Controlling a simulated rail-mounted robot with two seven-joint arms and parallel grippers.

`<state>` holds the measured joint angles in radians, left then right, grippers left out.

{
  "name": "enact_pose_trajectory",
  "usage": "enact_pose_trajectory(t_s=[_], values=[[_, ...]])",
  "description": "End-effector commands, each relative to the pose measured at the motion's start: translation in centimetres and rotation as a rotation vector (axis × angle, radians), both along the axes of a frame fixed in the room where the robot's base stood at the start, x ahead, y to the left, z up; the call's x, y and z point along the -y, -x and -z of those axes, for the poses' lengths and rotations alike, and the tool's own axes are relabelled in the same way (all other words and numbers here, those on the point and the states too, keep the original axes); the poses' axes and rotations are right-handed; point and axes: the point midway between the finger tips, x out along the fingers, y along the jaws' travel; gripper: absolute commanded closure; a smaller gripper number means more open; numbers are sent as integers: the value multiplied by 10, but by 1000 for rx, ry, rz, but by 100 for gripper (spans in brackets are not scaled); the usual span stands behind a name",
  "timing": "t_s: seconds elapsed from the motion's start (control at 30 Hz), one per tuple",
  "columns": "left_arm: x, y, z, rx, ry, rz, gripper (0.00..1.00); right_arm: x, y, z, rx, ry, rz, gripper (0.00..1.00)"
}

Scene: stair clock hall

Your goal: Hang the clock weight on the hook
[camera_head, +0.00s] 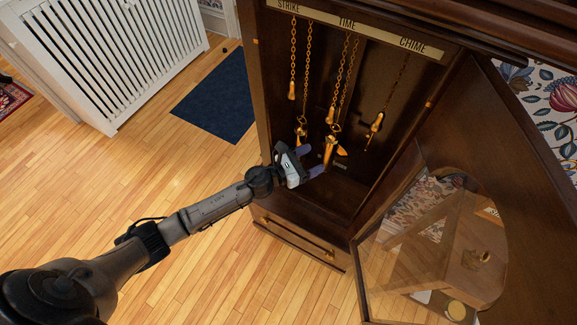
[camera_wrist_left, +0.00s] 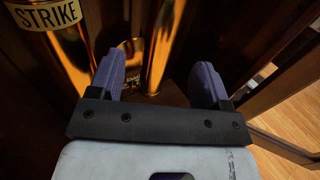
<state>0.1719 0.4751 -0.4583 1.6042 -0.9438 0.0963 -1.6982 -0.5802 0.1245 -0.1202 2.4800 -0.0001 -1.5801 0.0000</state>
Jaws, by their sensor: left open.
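In the head view, my left gripper (camera_head: 312,160) is inside the open clock case, its purple fingers apart. A brass weight (camera_head: 328,152) hangs below the TIME chain just beyond the fingers. In the left wrist view, a brass cylinder (camera_wrist_left: 163,45) stands between and beyond the open fingers (camera_wrist_left: 157,80); I cannot tell whether they touch it. A brass cylinder labelled STRIKE (camera_wrist_left: 72,50) is left of them; its counterpart in the head view is mostly hidden behind my gripper. The CHIME chain (camera_head: 400,75) ends in a brass hook fitting (camera_head: 376,124) at the right, with no weight visible on it.
The case door (camera_head: 480,180) with its glass pane stands open on the right. A drawer front (camera_head: 295,235) is below the case opening. A blue mat (camera_head: 218,95) and a white radiator grille (camera_head: 105,50) lie to the left.

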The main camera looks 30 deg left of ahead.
Motion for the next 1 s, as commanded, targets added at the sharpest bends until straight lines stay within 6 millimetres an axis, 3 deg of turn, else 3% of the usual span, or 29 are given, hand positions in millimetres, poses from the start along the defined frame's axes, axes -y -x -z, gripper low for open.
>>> enact_pose_trajectory(t_s=[0.2, 0.43, 0.63, 1.0], values=[[-21, 39, 0, -2, 1, 0, 29, 1, 0, -4, 0, 2, -1, 57], [-36, 65, -1, 0, 1, 0, 29, 0, 0, -4, 0, 0, 0, 57], [-42, 75, -2, 3, 1, 1, 29, -1, 0, -5, 0, -4, 3, 57], [-43, 77, -2, 3, 1, 1, 29, -3, 0, -5, 0, -9, 5, 57]])
